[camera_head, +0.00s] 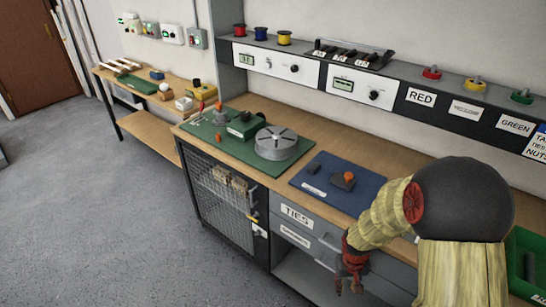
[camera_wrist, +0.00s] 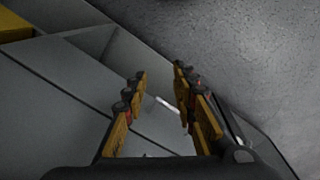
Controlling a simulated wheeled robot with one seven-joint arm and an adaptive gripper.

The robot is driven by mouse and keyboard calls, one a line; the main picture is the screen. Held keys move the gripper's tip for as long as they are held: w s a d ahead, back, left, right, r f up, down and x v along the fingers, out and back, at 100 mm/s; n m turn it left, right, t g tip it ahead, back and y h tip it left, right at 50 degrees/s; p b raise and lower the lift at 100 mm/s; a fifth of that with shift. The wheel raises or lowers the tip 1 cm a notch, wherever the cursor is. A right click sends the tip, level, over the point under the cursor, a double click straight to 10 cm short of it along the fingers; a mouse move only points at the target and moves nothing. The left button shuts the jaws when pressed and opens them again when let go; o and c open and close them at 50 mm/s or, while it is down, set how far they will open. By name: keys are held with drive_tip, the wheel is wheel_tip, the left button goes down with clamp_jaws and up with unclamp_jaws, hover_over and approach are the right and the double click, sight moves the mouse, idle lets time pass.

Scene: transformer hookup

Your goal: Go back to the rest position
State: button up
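My gripper (camera_head: 352,272) hangs at the end of my bent arm, in front of the workbench's drawers, low at the right of the head view. In the wrist view my gripper (camera_wrist: 160,85) has its two yellow-brown fingers apart, with a clear gap and nothing held between them. A pale bar, perhaps a drawer handle (camera_wrist: 168,106), shows behind the gap; I cannot tell how far from the fingers it is.
The drawer labelled TIES (camera_head: 297,215) is close to my gripper. On the workbench lie a green mat (camera_head: 205,137) with a grey slotted disc (camera_head: 277,143) and a blue mat (camera_head: 335,195). A green bin (camera_head: 522,250) stands at right. Grey floor (camera_head: 90,215) at left is clear.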

drive_tip(key=s+a+r+t+p, duration=0.1)
drive_tip(key=s+r, duration=0.4)
drive_tip(key=r, duration=0.8)
drive_tip(key=s+a+r+t+p, duration=0.2)
drive_tip(key=s+r, duration=0.3)
drive_tip(key=r, duration=0.8)
drive_tip(key=s+a+r+t+y+p, duration=0.1)
drive_tip(key=s+r, duration=0.4)
drive_tip(key=r, duration=0.9)
drive_tip(key=shift+a+t, duration=0.65)
drive_tip(key=shift+t, duration=0.05)
drive_tip(key=shift+r, duration=0.1)
drive_tip(key=shift+c, duration=0.4)
